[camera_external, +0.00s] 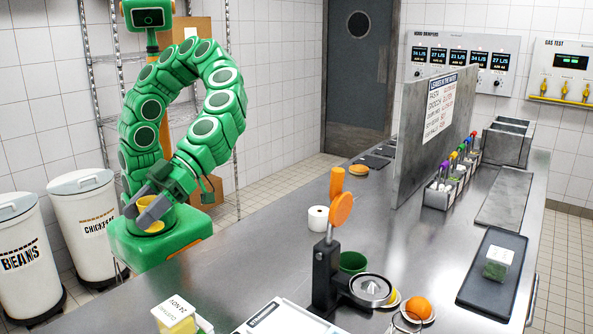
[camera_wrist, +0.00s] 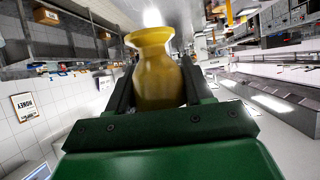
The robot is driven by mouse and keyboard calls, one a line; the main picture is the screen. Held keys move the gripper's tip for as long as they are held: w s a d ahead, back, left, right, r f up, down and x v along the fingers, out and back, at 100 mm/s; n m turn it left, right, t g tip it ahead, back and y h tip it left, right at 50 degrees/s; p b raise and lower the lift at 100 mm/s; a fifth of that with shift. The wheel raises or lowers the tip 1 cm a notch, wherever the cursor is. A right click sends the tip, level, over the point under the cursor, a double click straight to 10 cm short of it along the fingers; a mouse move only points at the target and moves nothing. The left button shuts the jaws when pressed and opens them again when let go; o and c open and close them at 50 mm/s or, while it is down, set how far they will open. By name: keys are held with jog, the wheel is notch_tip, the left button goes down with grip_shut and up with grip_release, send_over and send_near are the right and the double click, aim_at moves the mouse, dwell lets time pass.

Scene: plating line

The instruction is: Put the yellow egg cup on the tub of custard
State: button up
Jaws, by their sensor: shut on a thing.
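My gripper (camera_external: 145,208) is shut on the yellow egg cup (camera_wrist: 158,72). In the wrist view the cup sits between the two dark fingers, its flared end beyond the fingertips. In the external view the cup (camera_external: 157,227) is partly hidden by the fingers, in front of my green base and off the counter's left edge. The tub of custard (camera_external: 176,318) stands on the counter at the bottom left, well apart from the cup.
On the steel counter (camera_external: 260,240) stand a white roll (camera_external: 318,219), a juicer (camera_external: 330,270), a green cup (camera_external: 353,262) and an orange (camera_external: 418,307). A tub with green contents (camera_external: 496,263) is on a dark tray at right. An upright panel (camera_external: 433,140) divides the back.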

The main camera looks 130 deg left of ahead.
jog(key=w+d+f, duration=0.1)
jog(key=w+f, duration=0.1)
jog(key=w, duration=0.1)
jog(key=w+d+f, duration=0.2)
jog(key=w+f, duration=0.1)
jog(key=w+d+f, duration=0.1)
jog(key=w+f, duration=0.2)
jog(key=shift+w+d, duration=0.25)
jog(key=shift+w+f, duration=0.15)
jog(key=shift+f, duration=0.05)
jog(key=shift+d+f, duration=0.1)
jog(key=shift+f, duration=1.55)
jog(key=o, duration=1)
jog(key=shift+o, duration=0.2)
jog(key=v, duration=1.2)
